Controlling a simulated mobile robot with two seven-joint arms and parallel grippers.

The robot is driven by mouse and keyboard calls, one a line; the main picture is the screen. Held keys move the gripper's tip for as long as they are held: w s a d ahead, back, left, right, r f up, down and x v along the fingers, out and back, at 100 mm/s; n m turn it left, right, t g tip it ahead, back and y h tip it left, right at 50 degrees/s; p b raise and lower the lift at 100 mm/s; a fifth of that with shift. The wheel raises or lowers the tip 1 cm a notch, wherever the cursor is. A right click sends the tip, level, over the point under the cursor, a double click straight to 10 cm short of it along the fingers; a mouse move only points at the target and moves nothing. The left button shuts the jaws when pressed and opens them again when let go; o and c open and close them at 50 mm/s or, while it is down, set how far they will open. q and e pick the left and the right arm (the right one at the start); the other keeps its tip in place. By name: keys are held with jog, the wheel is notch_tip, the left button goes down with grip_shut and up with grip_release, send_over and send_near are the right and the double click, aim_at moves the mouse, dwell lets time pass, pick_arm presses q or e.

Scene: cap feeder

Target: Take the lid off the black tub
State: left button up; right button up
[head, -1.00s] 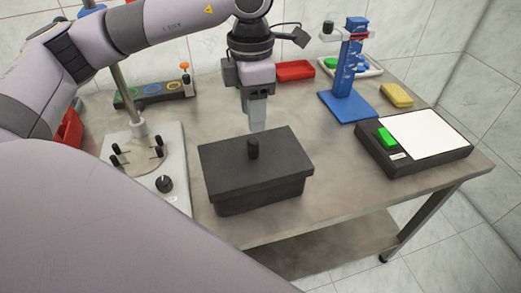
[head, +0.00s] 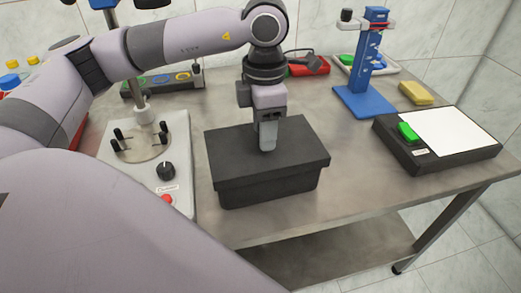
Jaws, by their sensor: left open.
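The black tub (head: 268,190) stands on the metal table in the middle of the head view. Its flat black lid (head: 305,155) is on it. My left gripper (head: 267,146) points down over the middle of the lid, with its fingers at the place of the lid's knob. The knob is hidden behind the fingers. The gripper is open; whether the fingers touch the knob or lid I cannot tell. My right gripper is not in view.
A grey device with black pegs and a dial (head: 150,155) stands close left of the tub. A black box with a white plate and green button (head: 409,131) is to the right. A blue stand (head: 364,70), yellow sponge (head: 416,93) and red tray (head: 309,67) are behind.

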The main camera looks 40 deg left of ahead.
pick_arm(q)
grip_shut()
jog(key=shift+r+p, duration=2.35)
jog(key=shift+r, duration=1.2)
